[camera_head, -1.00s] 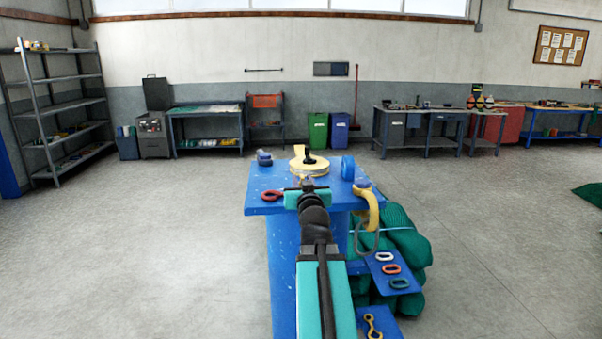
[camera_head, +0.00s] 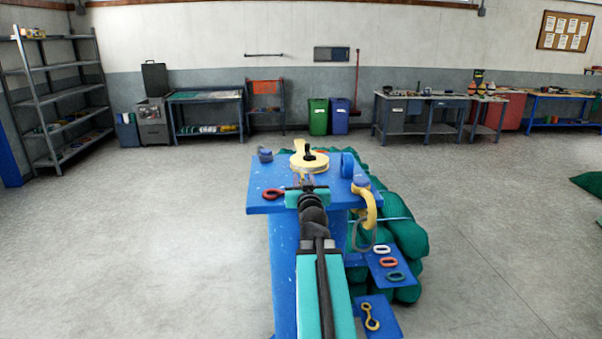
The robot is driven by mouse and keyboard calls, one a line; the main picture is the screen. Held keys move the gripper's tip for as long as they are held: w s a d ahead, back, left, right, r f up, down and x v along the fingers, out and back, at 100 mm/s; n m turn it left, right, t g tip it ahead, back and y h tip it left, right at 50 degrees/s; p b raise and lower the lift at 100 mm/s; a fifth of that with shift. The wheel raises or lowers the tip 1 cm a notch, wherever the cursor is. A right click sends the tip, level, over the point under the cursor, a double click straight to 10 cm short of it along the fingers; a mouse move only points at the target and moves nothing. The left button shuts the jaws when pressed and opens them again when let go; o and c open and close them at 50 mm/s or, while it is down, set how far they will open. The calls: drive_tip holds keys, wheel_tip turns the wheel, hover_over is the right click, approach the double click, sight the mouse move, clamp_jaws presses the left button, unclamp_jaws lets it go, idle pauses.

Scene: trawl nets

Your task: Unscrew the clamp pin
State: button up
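A blue bench plate (camera_head: 262,196) on a blue post stands in the middle of the view. A yellow round piece (camera_head: 317,166) with a dark knob-like part (camera_head: 308,155) on it sits at its back; I cannot tell for certain whether that is the clamp pin. My gripper (camera_head: 307,181) reaches over the plate and points at the yellow piece from the near side. Its fingers are small and partly hidden by my wrist, so whether they are open or touching anything cannot be told. A yellow hook-like piece (camera_head: 370,210) with a grey ring hangs at the right edge.
A red shackle-like piece (camera_head: 272,194) and blue items (camera_head: 347,165) lie on the plate. Green netting (camera_head: 404,240) is heaped behind and right. Lower blue shelves hold coloured links (camera_head: 389,262) and a yellow link (camera_head: 371,317). The floor on both sides is open.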

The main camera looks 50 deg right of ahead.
drive_tip(key=shift+x, duration=1.25)
clamp_jaws()
drive_tip(key=shift+a, duration=0.35)
drive_tip(key=shift+d+f, duration=0.1)
drive_tip(key=shift+d, duration=0.2)
